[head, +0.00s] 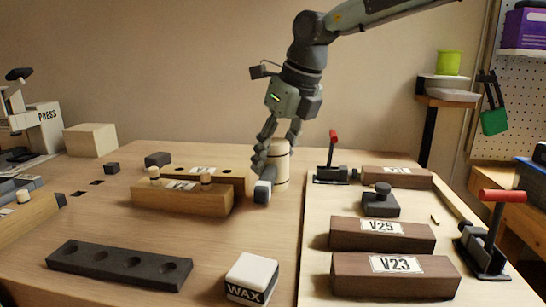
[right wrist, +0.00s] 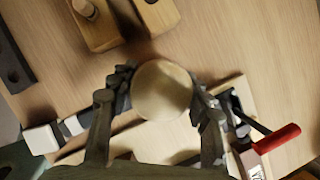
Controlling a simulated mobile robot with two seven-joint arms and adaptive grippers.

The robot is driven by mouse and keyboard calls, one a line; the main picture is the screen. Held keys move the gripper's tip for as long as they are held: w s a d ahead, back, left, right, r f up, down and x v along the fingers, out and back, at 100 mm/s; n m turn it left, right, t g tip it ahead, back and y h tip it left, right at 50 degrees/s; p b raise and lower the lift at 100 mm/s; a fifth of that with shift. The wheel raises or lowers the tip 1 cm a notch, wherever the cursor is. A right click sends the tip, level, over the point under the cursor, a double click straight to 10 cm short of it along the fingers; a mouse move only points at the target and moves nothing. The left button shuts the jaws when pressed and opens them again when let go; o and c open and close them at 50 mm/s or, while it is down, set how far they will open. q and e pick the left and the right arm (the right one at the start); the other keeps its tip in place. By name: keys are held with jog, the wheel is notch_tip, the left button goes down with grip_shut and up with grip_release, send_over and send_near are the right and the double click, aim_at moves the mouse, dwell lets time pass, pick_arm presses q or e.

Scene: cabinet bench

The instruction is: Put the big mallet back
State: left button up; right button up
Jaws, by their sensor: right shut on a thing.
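The cylinder stands upright near the middle of the bench. In the right wrist view its round top (right wrist: 162,90) sits between the two fingers (right wrist: 160,92). A dark piece with a pale end (head: 262,191) shows at its lower left; I cannot tell whether it is joined to the cylinder. The cylinder's lower end is partly hidden. My left gripper is not in view.
Wooden blocks with pegs (head: 180,198) stand left of the cylinder. A dark strip with holes (head: 118,266) and a WAX block (head: 251,277) lie in front. On the right, a pale board (head: 316,240) carries dark wooden blocks (head: 395,278) and red-handled clamps (head: 333,160).

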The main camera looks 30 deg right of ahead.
aim_at(284, 144)
jog(key=shift+f+b, duration=1.9)
jog(key=shift+b, duration=0.45)
dwell(2.0)
jog(key=o, duration=1.8)
jog(key=shift+p+v, duration=1.65)
jog(key=shift+v, duration=1.6)
jog(key=shift+s+r, duration=0.1)
jog(key=shift+r, duration=0.15)
